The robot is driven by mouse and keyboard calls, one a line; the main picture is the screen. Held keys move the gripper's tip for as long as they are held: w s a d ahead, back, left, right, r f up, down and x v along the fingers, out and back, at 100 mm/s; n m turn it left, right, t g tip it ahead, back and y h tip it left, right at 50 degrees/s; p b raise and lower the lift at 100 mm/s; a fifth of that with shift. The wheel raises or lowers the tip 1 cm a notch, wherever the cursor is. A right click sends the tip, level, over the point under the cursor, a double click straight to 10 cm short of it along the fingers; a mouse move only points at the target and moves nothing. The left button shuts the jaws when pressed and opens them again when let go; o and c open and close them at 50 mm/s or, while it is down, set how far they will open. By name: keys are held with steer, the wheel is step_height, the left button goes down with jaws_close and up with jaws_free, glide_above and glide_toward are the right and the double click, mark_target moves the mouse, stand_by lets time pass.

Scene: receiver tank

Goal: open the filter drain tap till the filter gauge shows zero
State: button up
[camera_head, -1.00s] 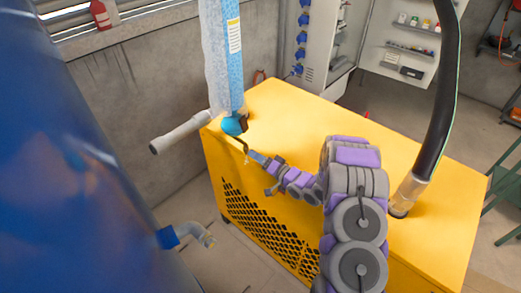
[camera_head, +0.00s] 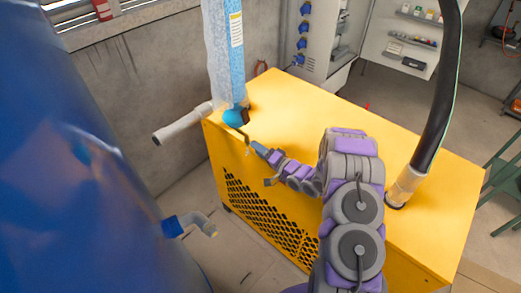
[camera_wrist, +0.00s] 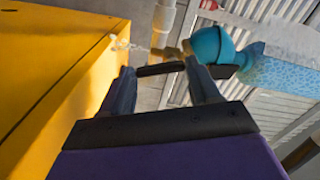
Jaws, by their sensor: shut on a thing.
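My gripper (camera_head: 259,150) is at the near left corner of the yellow cabinet, just below the blue filter bowl (camera_head: 233,118). In the wrist view my gripper (camera_wrist: 164,76) has its fingers on either side of the dark lever of the drain tap (camera_wrist: 160,69) and is shut on it. The tap's brass body (camera_wrist: 166,53) sits beside the blue bowl (camera_wrist: 208,44). A pale wisp (camera_wrist: 122,44) shows by the tap; I cannot tell what it is. I cannot make out the filter gauge or its reading in either view.
The yellow cabinet (camera_head: 300,125) lies under my arm. A grey pipe end (camera_head: 180,125) juts left of the filter. A black hose (camera_head: 440,105) rises at the right.

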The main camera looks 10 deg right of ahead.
steer(key=o, duration=1.1)
steer(key=shift+d, duration=0.1)
steer(key=shift+c, duration=0.2)
steer(key=b+v, duration=0.2)
steer(key=v, duration=1.5)
steer(key=shift+d, duration=0.15)
